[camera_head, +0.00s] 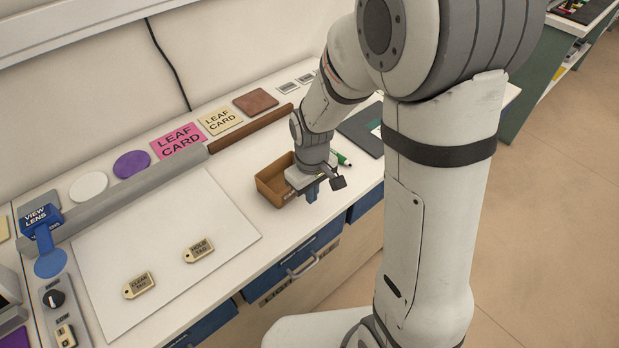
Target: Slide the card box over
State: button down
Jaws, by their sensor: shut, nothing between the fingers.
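The card box (268,187) is a small open brown box on the white worktop, right of the large white sheet. My gripper (312,196) points down at the box's right side, near the worktop's front edge. It is shut and empty. The gripper body hides the right part of the box, and I cannot tell whether the fingers touch it.
A white sheet (165,250) with two tags (198,250) lies to the left. A grey bar and a brown bar (250,128) run behind the box. A green marker (342,158) and a dark pad (363,128) lie to the right. Blue drawers (290,262) are below.

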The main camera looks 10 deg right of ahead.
aim_at(302, 199)
notch_tip(302, 199, down, 4)
jog(key=shift+s+r, duration=0.1)
jog(key=shift+r, duration=0.15)
jog(key=shift+w+a+r+p, duration=0.1)
jog(key=shift+w+a+p, duration=0.25)
jog(key=shift+w, duration=0.25)
jog(key=shift+w+a+r+p, duration=0.1)
jog(key=shift+w+a+p, duration=0.1)
jog(key=shift+w+a, duration=0.55)
jog(key=shift+w, duration=0.4)
